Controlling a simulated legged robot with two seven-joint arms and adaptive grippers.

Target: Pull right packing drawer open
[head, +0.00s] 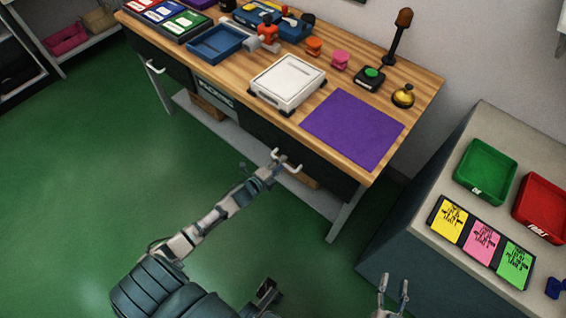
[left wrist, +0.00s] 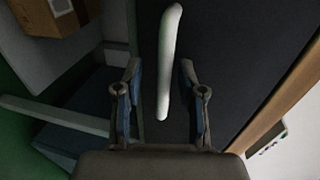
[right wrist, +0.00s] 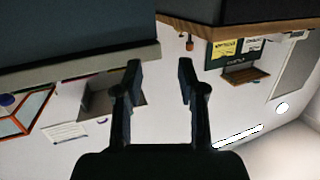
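The right packing drawer is a dark front (head: 325,177) under the right half of the wooden table, and it looks shut. Its pale bar handle (head: 287,160) is partly hidden by my left gripper (head: 272,166). In the left wrist view the white handle (left wrist: 170,60) stands out from the dark drawer front (left wrist: 235,65). My left gripper's open fingers (left wrist: 164,85) lie to either side of the handle's near end; I cannot tell whether they touch it. My right gripper (head: 393,292) is open and empty, away from the drawer; its fingers also show in the right wrist view (right wrist: 159,75).
The wooden table (head: 425,85) holds a white scale-like box (head: 287,80), a purple mat (head: 353,128), a blue tray (head: 215,42) and a bell (head: 403,96). A grey cabinet (head: 430,240) with trays stands at the right. The green floor (head: 90,160) is clear at left.

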